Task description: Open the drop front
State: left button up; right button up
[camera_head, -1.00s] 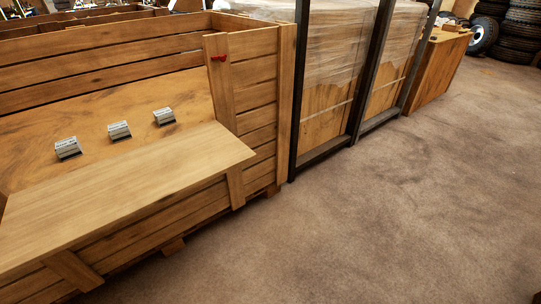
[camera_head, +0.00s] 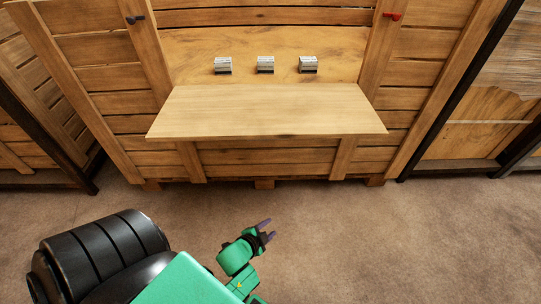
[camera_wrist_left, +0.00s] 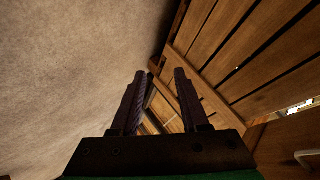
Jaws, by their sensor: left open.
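The drop front (camera_head: 265,112) is a pale wooden panel on the big slatted crate (camera_head: 265,159). It sticks out flat like a shelf, below an opening in the crate's front. A dark latch (camera_head: 135,19) is on the left post and a red latch (camera_head: 391,16) on the right post. My left gripper (camera_head: 269,229) is open and empty, over the floor in front of the crate, apart from the panel. In the left wrist view its two fingers (camera_wrist_left: 160,88) are spread with nothing between them. My right gripper is out of view.
Three small labelled boxes (camera_head: 265,64) stand in a row inside the opening. Dark-framed racks (camera_head: 470,120) stand close on both sides of the crate. The brown floor (camera_head: 400,240) in front is clear.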

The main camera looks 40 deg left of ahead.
aim_at(267, 115)
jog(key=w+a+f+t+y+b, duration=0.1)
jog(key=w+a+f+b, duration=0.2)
jog(key=b, duration=0.2)
pick_arm(q)
jog(key=w+a+r+m+t+y+b, duration=0.15)
jog(key=a+r+m+t+b, duration=0.25)
jog(key=r, duration=0.7)
jog(key=a+r+m+t+y+b, duration=0.3)
jog(key=a+r+t+b, duration=0.15)
jog(key=r, duration=0.65)
jog(key=x, duration=0.4)
jog(key=p+x, duration=0.1)
jog(key=x, duration=0.4)
jog(key=r+p+x, duration=0.1)
jog(key=x, duration=0.4)
jog(key=shift+d, duration=0.4)
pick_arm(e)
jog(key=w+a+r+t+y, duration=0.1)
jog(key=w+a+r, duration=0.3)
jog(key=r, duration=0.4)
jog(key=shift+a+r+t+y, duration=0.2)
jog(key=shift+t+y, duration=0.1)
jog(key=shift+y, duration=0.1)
pick_arm(q)
grip_shut()
jog(key=shift+f, duration=0.1)
